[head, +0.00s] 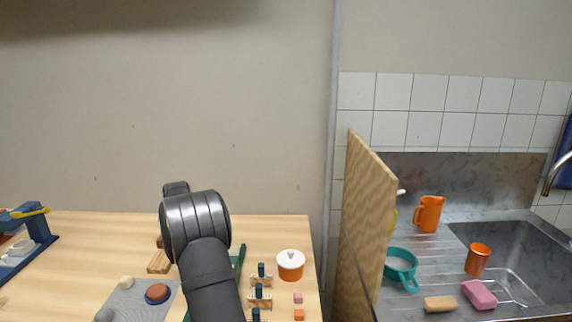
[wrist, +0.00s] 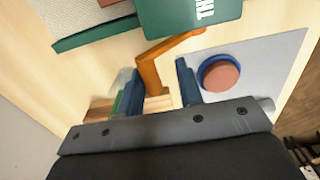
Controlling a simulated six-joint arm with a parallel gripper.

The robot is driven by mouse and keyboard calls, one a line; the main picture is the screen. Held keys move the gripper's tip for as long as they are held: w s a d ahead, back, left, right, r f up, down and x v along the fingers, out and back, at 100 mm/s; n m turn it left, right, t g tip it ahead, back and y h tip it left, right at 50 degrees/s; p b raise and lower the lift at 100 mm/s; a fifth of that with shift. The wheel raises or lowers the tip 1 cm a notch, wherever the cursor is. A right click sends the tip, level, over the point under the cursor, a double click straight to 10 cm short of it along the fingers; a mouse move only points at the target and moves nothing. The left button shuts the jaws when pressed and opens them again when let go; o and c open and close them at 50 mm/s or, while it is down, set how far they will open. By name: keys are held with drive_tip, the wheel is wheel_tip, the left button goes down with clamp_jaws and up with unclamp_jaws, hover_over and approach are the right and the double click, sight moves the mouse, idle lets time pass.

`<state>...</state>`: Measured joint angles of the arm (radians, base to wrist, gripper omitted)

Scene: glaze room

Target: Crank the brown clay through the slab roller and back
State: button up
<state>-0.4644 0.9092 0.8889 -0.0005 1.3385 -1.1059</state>
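My gripper (wrist: 160,80) shows in the wrist view with two dark blue fingers apart. An orange crank handle (wrist: 149,74) reaches down between them, close to the left finger; a gap shows on its right. The crank sits beside a green body with white lettering (wrist: 190,14), apparently the slab roller. A green-edged bed with a pale textured top (wrist: 85,20) lies at upper left. A reddish-brown round piece (wrist: 221,77) lies in a blue dish on a grey mat; it also shows in the head view (head: 157,292). I cannot tell whether it is the clay. My arm hides most of the roller in the head view.
A white-lidded orange jar (head: 290,266) and small wooden stands (head: 260,292) are right of my arm. A blue device (head: 32,240) stands far left. A wooden partition (head: 368,220) separates the table from the sink (head: 500,255). Bare table lies at left.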

drive_tip(key=shift+s+r, duration=0.35)
drive_tip(key=shift+s, duration=0.65)
drive_tip(key=shift+s+r, duration=0.25)
drive_tip(key=shift+s, duration=0.35)
drive_tip(key=shift+s+r, duration=0.25)
drive_tip(key=shift+s, duration=0.3)
drive_tip(key=shift+s, duration=1.5)
